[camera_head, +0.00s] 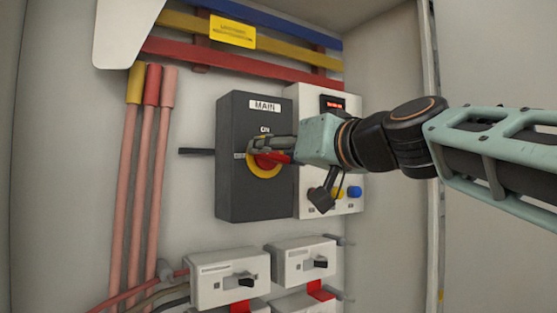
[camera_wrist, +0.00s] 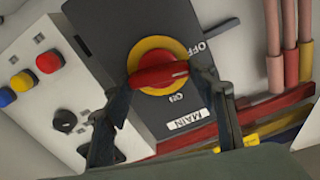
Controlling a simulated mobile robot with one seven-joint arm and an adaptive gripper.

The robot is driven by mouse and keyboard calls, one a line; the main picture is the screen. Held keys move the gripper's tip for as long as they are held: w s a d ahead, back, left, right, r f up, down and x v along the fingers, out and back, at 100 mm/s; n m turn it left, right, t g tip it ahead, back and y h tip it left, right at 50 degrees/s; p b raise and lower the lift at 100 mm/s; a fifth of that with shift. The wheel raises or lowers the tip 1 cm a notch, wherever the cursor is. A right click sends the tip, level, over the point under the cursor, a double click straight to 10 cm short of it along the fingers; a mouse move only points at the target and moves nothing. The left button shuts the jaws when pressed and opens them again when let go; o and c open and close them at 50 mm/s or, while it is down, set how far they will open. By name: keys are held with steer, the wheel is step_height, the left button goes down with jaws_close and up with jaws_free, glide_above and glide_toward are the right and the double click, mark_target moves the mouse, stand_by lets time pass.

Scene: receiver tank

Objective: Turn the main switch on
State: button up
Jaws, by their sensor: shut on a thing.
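The main switch is a dark box (camera_head: 228,185) marked MAIN on the cabinet's back wall. Its red handle (camera_wrist: 158,75) sits on a yellow ring (camera_wrist: 146,56). ON is printed on the MAIN-label side of the ring and OFF to one side. The handle lies nearly crosswise, closer to the OFF direction than to ON. My gripper (camera_head: 262,145) is at the switch front and partly hides the handle in the head view. In the wrist view my gripper (camera_wrist: 163,88) has one finger at each end of the handle, shut on it.
A white control panel (camera_head: 312,195) with coloured buttons and a small red-lit display adjoins the switch on the right. White breakers (camera_head: 228,281) sit below. Pink cables (camera_head: 146,190) run down the left, and coloured bars (camera_head: 250,67) cross above.

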steer(key=m+b, duration=0.1)
steer(key=m, duration=0.3)
steer(key=shift+w+d+f+m+b, duration=0.1)
steer(key=shift+d+f+m+b, duration=0.05)
steer(key=shift+m+b, duration=0.2)
steer(key=m, duration=0.3)
steer(key=shift+m+b, duration=0.25)
steer(key=shift+b, duration=0.05)
steer(key=m, duration=0.4)
steer(key=shift+d, duration=0.1)
steer(key=shift+f+m, duration=0.15)
steer(key=shift+m, duration=1.35)
steer(key=o, duration=1.2)
steer(key=shift+c, duration=0.2)
steer(key=v, duration=1.2)
